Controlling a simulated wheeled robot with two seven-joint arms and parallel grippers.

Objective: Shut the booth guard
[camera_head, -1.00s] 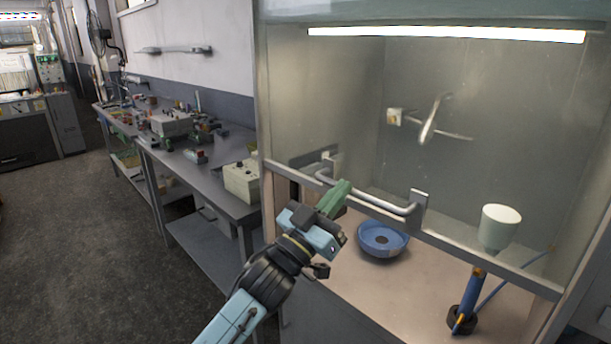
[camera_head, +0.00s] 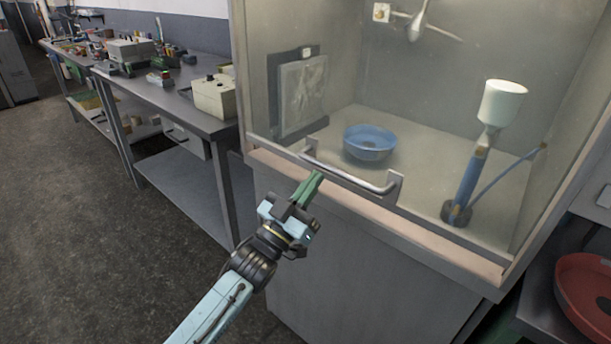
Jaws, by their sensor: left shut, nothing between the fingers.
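The booth guard (camera_head: 445,226) is a clear pane with a grey metal bottom rail and a bent metal bar handle (camera_head: 345,177). The rail sits low, just above the booth's front ledge (camera_head: 400,232); a narrow pinkish strip of the ledge shows below it. I cannot tell whether rail and ledge touch. My left gripper (camera_head: 313,183) is shut and empty, with green fingers pointing up toward the handle's left part. It is in front of and just below the handle; I cannot tell whether it touches. My right gripper is not in view.
Behind the pane are a blue bowl (camera_head: 369,142) and a blue stand with a white cup (camera_head: 502,103). A grey workbench (camera_head: 190,108) with tools and boxes runs along the left. A red round object (camera_head: 585,290) is at lower right. Open floor lies at left.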

